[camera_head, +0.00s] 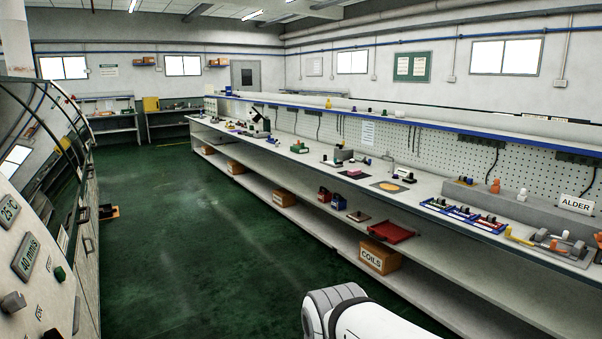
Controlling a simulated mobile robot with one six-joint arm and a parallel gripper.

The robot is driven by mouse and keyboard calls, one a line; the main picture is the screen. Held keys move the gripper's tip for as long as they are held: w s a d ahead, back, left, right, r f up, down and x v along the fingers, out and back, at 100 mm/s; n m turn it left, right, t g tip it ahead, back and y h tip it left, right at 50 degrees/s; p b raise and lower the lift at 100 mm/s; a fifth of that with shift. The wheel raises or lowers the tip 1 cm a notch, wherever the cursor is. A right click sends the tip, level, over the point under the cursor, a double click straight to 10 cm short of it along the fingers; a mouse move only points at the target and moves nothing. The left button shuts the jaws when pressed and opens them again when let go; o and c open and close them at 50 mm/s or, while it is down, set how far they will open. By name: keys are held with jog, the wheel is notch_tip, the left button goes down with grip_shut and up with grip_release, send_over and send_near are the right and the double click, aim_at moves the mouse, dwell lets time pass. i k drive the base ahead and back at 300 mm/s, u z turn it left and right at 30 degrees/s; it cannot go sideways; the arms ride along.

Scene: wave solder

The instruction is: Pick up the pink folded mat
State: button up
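A small pink patch (354,172), which may be the pink folded mat, lies on a dark flat piece on the long bench (425,188), right of the middle of the view. It is too small for me to make out any folds. A white rounded part of my own arm rises at the bottom, in front of the bench and well short of the pink patch. My gripper is not in view.
Coloured trays (462,213) and a dark square with a yellow disc (389,187) are on the bench. A machine (40,240) stands left. The green floor (200,240) between is clear.

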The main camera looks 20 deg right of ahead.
aim_at(352, 172)
jog(key=u, duration=0.1)
jog(key=i, duration=4.4)
jog(key=z, duration=0.6)
jog(key=i, duration=1.75)
jog(key=z, duration=1.45)
jog(key=i, duration=1.15)
jog(key=z, duration=0.65)
jog(key=i, duration=0.45)
jog(key=z, duration=0.4)
jog(key=k, duration=0.6)
